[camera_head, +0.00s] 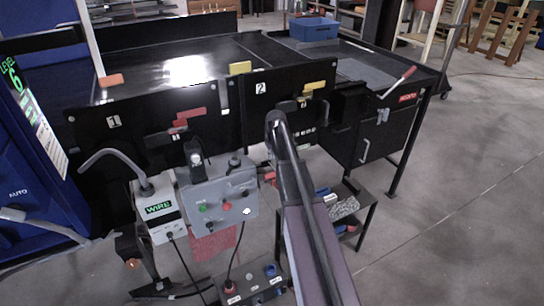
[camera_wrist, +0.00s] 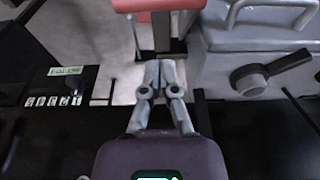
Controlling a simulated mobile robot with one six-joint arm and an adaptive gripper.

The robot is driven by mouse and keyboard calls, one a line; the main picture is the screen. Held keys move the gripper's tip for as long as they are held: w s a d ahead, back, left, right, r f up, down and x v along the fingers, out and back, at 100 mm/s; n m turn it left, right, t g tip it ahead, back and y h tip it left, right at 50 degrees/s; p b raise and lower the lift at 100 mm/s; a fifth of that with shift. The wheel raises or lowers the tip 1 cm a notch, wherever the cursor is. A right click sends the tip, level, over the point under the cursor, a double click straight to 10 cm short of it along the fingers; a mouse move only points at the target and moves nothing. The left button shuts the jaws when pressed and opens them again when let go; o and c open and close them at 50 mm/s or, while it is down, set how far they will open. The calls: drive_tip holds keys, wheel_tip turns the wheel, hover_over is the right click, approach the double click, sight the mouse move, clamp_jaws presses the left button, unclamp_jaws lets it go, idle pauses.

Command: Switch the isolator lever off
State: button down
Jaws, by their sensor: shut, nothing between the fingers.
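In the wrist view my gripper (camera_wrist: 159,68) is shut and empty, its fingertips together. A red bar-shaped handle (camera_wrist: 158,5) on a dark stem lies just beyond the fingertips at the top edge; I cannot tell if they touch. It looks like the isolator lever, beside the grey control box (camera_wrist: 225,40). In the head view the grey box (camera_head: 232,193) carries green and red buttons and black knobs. A small red part, likely the same handle (camera_head: 268,176), shows at its right side, partly behind my arm. My fingers are not clear there.
A black rotary knob (camera_wrist: 270,75) sits on the box's face, close to the right of my gripper. A black panel with digits (camera_wrist: 55,95) is at left. A white WIRE box (camera_head: 160,210) with cables stands left of the control box. Open floor (camera_head: 440,210) lies at right.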

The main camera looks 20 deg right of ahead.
sight(268, 176)
drive_tip(key=shift+s+f+b, duration=0.35)
drive_tip(key=shift+f+b, duration=0.3)
drive_tip(key=shift+f, duration=0.05)
drive_tip(key=shift+s+f+b, duration=0.3)
drive_tip(key=shift+f+b, duration=0.3)
drive_tip(key=shift+f, duration=0.15)
drive_tip(key=shift+s+f+b, duration=0.35)
drive_tip(key=shift+f+b, duration=0.3)
drive_tip(key=shift+f, duration=0.05)
drive_tip(key=shift+d, duration=0.1)
